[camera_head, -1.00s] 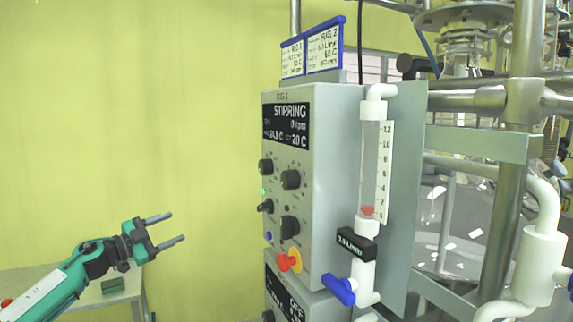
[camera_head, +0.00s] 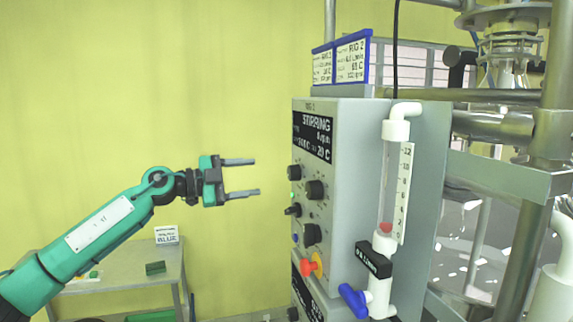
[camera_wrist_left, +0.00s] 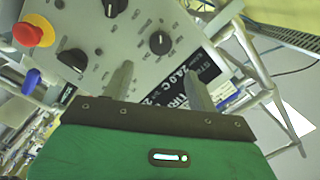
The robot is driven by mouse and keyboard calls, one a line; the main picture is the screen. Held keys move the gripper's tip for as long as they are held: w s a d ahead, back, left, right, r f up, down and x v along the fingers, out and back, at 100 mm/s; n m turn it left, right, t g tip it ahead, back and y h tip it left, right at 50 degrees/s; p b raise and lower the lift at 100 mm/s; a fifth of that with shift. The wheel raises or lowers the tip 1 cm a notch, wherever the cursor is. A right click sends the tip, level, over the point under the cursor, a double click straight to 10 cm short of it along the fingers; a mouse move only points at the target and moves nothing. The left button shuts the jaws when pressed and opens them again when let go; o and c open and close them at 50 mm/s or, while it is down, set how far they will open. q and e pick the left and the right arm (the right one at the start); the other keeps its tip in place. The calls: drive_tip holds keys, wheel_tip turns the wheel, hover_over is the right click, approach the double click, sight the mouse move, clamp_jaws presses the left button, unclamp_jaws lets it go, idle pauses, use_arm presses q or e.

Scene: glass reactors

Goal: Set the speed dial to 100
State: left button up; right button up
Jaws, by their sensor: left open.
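The grey control box (camera_head: 340,180) stands right of centre in the head view, with a black STIRRING display (camera_head: 313,134) on its front. Several black knobs are below the display, among them an upper-left knob (camera_head: 294,172), a larger upper-right knob (camera_head: 315,189) and a lower knob (camera_head: 311,234). Their labels are too small to read, so I cannot tell which is the speed dial. My left gripper (camera_head: 257,177) is open and empty, left of the panel, its fingers pointing at it without touching. In the left wrist view a knob (camera_wrist_left: 160,42) lies beyond the fingers.
A red emergency button (camera_head: 309,268) sticks out low on the panel. A flow tube (camera_head: 394,185) with a blue valve handle (camera_head: 353,299) is mounted on the box's right side. A small table (camera_head: 110,282) stands lower left. Steel pipes crowd the right.

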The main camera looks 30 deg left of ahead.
sight(289, 174)
use_arm(q)
drive_tip(key=p+x, duration=0.5)
drive_tip(key=x, duration=0.4)
drive_tip(key=shift+r+p, duration=0.1)
drive_tip(key=shift+p, duration=0.3)
drive_tip(key=shift+w+d, duration=0.3)
drive_tip(key=shift+w, duration=0.2)
drive_tip(key=shift+f, duration=0.2)
drive_tip(key=c, duration=1)
